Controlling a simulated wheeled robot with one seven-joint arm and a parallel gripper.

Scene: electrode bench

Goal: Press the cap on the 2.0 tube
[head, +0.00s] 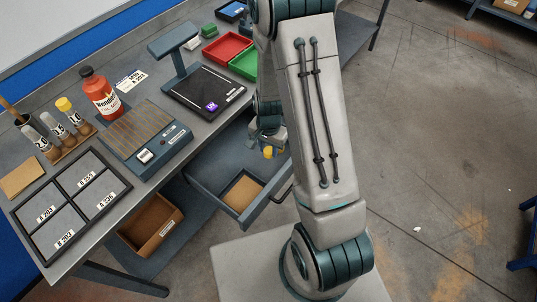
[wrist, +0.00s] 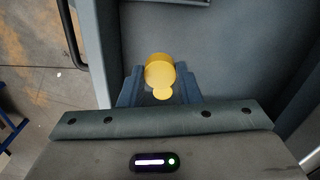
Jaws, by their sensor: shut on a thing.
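My gripper (head: 268,140) is shut on a yellow cap (wrist: 159,68); the cap also shows in the head view, below the fingers, over the open drawer (head: 205,178). In the wrist view, the cap sits between the two fingertips, with a round face and a smaller round tab towards me. A rack (head: 72,150) at the left of the bench holds several clear tubes upright. The right-hand tube (head: 76,119) wears a yellow cap (head: 64,104); the left-hand tube (head: 36,138) and the middle tube (head: 56,127) show no cap. Their labels are too small to read surely.
The drawer's front and walls surround the space below my gripper; a tan patch (head: 243,193) lies in it. A scale (head: 205,92), a ribbed-top device (head: 146,138), a red bottle (head: 99,95) and a sectioned tray (head: 70,205) crowd the bench. Red and green bins (head: 226,48) stand behind.

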